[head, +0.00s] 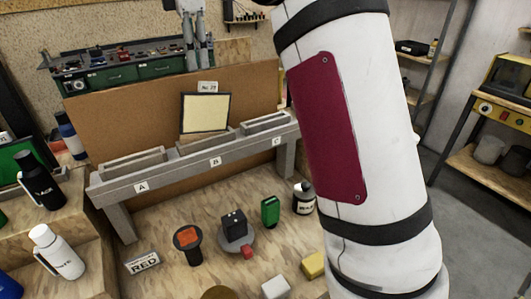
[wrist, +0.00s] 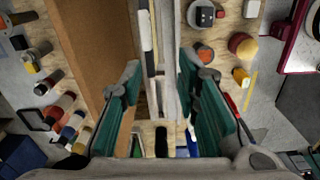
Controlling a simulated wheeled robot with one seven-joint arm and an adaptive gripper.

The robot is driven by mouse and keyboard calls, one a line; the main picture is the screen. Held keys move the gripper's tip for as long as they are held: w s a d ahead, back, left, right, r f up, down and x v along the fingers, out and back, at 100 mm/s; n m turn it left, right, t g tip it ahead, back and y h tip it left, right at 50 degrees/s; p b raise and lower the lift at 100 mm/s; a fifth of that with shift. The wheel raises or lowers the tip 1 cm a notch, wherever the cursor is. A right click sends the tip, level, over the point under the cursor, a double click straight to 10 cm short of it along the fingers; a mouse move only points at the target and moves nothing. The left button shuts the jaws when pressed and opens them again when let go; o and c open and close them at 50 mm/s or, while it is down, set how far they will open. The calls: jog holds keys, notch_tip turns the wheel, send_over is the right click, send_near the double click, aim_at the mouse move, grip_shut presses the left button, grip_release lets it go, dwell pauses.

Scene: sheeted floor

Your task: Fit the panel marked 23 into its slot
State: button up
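The panel (head: 205,112) has a pale yellow face in a dark frame, with a white "No 23" tag (head: 207,87) just above it. It stands upright at the middle block, B, of the grey rack (head: 190,160); I cannot tell how its lower edge sits there. Blocks A and C show long, empty-looking slots. My gripper (head: 192,68) points down, above and slightly left of the panel. In the wrist view its teal-padded fingers (wrist: 160,90) are wide apart, with nothing held between them. A thin pale strip (wrist: 145,30) beyond the fingertips may be the panel edge-on.
A brown board (head: 120,120) stands behind the rack. On the bench in front are a dark box (head: 234,224) on a round plate, a green item (head: 270,211), a bottle (head: 303,198) and a yellow block (head: 313,265). Bottles (head: 57,252) stand at the left.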

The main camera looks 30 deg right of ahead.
jog(key=s+f+m+t, duration=0.1)
jog(key=s+f+m, duration=0.2)
jog(key=s, duration=0.8)
jog(key=s+f+m+t, duration=0.2)
jog(key=s+f+m, duration=0.1)
jog(key=s+m, duration=0.5)
jog(key=s+f+m+t, duration=0.2)
jog(key=s+f+m, duration=0.2)
jog(key=s, duration=0.9)
jog(key=shift+s+m, duration=0.4)
jog(key=shift+m, duration=0.6)
jog(key=shift+o, duration=0.4)
jog(key=shift+d, duration=0.1)
